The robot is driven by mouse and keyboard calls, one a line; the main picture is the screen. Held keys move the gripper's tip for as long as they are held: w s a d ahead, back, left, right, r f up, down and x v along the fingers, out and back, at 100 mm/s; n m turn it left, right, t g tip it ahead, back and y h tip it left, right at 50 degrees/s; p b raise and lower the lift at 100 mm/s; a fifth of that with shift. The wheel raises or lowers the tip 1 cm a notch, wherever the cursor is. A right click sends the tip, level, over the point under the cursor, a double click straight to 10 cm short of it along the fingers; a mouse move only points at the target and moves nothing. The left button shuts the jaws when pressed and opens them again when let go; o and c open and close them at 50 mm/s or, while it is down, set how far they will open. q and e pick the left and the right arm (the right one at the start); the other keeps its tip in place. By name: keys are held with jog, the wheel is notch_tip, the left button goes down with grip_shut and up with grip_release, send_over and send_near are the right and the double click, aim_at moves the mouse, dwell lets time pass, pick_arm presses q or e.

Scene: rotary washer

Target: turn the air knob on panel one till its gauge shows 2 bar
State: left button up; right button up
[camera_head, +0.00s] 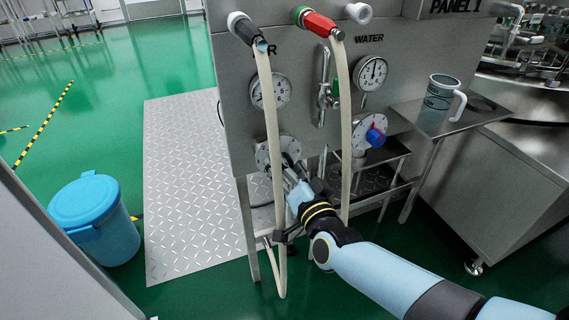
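Panel one (312,60) is a grey metal panel marked "PANEL 1". Its left gauge (283,89), under a partly covered label ending in "R", is crossed by a hose; I cannot read its needle. Below it is a round plate (262,155), where the air knob sits, mostly hidden by my gripper. My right gripper (290,163) reaches in from the lower right, with its fingers at this plate. Whether they are closed on the knob cannot be made out. My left gripper is not in view.
A water gauge (373,70) and a blue knob (376,137) are to the right. Cream hoses (345,120) hang before the panel, close to my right wrist. A mug (437,105) stands on a side shelf (480,112). A blue bin (97,215) stands left.

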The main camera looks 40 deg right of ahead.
jog(key=shift+w+d, duration=0.2)
jog(key=shift+w, duration=0.5)
jog(key=c, duration=1.2)
jog(key=shift+o, duration=0.2)
jog(key=m+b, duration=0.1)
jog(key=m, duration=0.3)
jog(key=m+b, duration=0.1)
jog(key=m, duration=0.1)
jog(key=shift+f+m+b, duration=0.25)
jog(key=shift+m+b, duration=0.05)
jog(key=shift+b, duration=0.05)
jog(key=m+b, duration=0.2)
jog(key=m, duration=0.4)
jog(key=shift+s+b, duration=0.1)
jog(key=shift+b, duration=0.3)
